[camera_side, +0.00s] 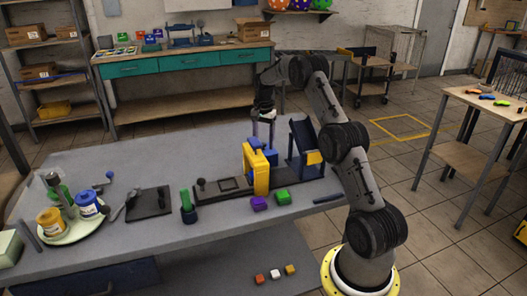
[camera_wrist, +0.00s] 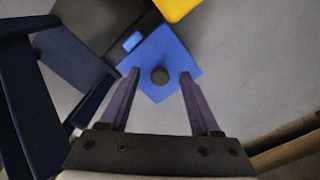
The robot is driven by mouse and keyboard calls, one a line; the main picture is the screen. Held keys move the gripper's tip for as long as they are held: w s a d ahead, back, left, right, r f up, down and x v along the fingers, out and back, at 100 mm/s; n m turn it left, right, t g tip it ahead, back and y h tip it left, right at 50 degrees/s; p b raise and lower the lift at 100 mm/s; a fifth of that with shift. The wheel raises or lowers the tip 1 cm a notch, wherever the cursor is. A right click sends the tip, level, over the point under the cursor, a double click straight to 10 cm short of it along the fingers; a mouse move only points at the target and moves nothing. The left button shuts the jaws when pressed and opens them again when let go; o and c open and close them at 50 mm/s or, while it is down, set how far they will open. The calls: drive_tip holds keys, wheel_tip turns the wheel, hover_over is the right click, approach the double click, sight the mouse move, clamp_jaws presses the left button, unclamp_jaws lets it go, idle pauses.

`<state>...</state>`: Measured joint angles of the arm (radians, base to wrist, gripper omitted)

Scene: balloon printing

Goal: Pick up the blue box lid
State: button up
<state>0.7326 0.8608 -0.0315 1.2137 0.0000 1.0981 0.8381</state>
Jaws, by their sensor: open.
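The blue box lid (camera_wrist: 165,52) is a flat blue square with a dark round knob (camera_wrist: 159,75) at its middle, in the wrist view. My gripper (camera_wrist: 158,74) is open. Its two purple fingers are on the left and right of the knob in the picture, with nothing between them but the lid beyond. The height gap cannot be told. In the side view my gripper (camera_side: 263,122) points down behind the yellow frame (camera_side: 260,177). Some blue shows by that frame, but I cannot tell if it is the lid.
A dark blue stand (camera_side: 303,142) is close on the right of my gripper in the side view. Purple (camera_side: 259,203) and green (camera_side: 282,197) blocks lie in front of the yellow frame. A round tray (camera_side: 76,234) with pots is at the left.

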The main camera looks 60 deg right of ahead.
clamp_jaws()
drive_tip(key=shift+r, duration=0.1)
idle(0.3)
